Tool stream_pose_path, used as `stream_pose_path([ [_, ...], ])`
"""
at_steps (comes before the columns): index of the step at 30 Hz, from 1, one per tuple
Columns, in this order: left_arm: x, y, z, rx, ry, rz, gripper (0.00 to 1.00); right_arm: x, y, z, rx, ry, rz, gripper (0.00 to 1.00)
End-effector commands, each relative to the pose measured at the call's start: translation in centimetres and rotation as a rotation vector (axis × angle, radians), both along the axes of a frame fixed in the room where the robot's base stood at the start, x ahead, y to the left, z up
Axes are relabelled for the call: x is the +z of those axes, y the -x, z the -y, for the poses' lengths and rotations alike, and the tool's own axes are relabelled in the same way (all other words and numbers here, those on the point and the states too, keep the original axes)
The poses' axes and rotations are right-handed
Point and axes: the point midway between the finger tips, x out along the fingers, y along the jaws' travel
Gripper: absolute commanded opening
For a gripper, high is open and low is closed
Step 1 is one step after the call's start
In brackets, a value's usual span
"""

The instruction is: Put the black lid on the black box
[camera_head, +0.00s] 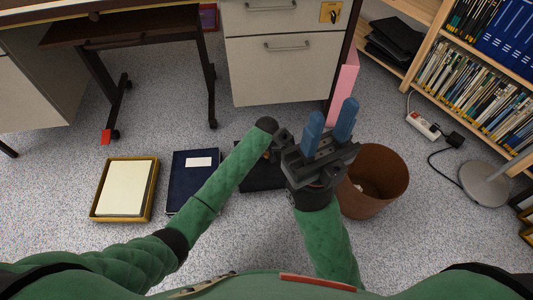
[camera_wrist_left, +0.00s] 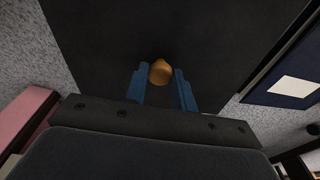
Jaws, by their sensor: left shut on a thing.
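The black lid (camera_wrist_left: 115,45) is a wide flat black panel with a round wooden knob (camera_wrist_left: 160,72) in the left wrist view. My left gripper (camera_wrist_left: 161,92) is shut on that knob, a blue finger on each side. In the head view my left gripper is mostly hidden behind my arms. A black flat shape (camera_head: 258,180) shows there between my left forearm and my right gripper; I cannot tell lid from black box in it. The box is not clearly seen apart from the lid. My right gripper (camera_head: 330,115) is open and empty, its blue fingers apart.
A navy box (camera_head: 183,180) with a white label lies left of the black shape, and a yellow-rimmed tray (camera_head: 153,188) further left. A brown wastebasket (camera_head: 388,178) stands close on the right. Drawers (camera_head: 290,75) stand behind, with a pink panel (camera_head: 343,88) beside them.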

Motion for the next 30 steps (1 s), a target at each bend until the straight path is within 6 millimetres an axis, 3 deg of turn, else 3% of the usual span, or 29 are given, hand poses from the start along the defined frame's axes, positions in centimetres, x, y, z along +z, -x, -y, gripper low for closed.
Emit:
stream_pose_path([
  [17,-1.1,0.0,0.0,0.0,-0.001,-0.001,0.01,1.4,0.0,0.3,0.005,-0.015,0.025,0.36],
  [18,-1.2,0.0,-0.1,0.0,-0.001,0.0,0.34,1.3,0.0,0.3,0.005,-0.016,0.027,0.36],
  [20,-1.2,0.0,0.0,0.0,-0.001,0.0,0.46,1.3,0.0,0.3,0.005,-0.017,0.026,0.36],
  [30,-1.1,0.0,0.0,0.0,-0.001,0.0,0.48,0.8,0.1,0.2,0.004,-0.015,0.012,0.36],
])
